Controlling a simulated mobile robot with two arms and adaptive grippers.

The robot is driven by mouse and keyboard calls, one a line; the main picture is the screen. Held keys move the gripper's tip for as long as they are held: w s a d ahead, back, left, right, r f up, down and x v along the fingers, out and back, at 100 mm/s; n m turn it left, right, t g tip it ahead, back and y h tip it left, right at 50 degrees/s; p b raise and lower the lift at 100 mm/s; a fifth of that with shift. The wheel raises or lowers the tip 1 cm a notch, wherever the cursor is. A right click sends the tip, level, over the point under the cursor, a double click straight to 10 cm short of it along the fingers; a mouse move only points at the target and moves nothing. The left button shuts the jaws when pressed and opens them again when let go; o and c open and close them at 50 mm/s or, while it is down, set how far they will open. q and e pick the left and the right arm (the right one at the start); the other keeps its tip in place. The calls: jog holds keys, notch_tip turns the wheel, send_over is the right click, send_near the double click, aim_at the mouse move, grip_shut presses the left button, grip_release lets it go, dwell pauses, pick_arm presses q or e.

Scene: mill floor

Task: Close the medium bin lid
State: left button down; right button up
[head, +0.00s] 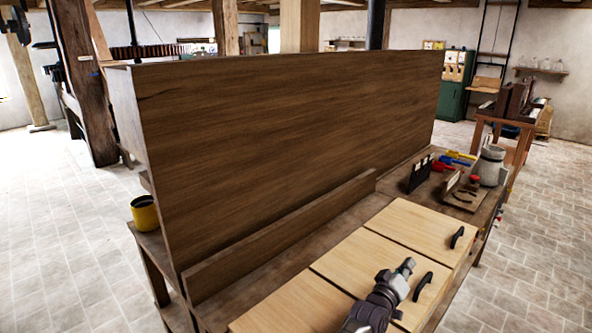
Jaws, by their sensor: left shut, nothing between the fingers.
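Three pale wooden bin lids lie side by side along the front of the bench. The far lid (412,222) and the middle lid (345,262) each have a black handle near the right edge. The near lid (290,306) is cut off by the bottom of the picture. All three look flat, about level with each other; I cannot tell for certain which is the medium one. My left gripper (407,267) is shut and empty, over the middle lid, just left of its black handle (423,287). It hides part of the middle and near lids. My right gripper is out of view.
A tall brown wooden panel (290,130) rises behind the lids, with a low board (280,235) before it. Small tools, a dark rack (418,174) and a grey jar (490,165) stand at the bench's far end. A yellow pot (145,213) sits left. Floor is clear at right.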

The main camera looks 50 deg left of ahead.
pick_arm(q)
jog(key=shift+r, duration=0.1)
notch_tip(320, 180, up, 10)
dwell(0.4)
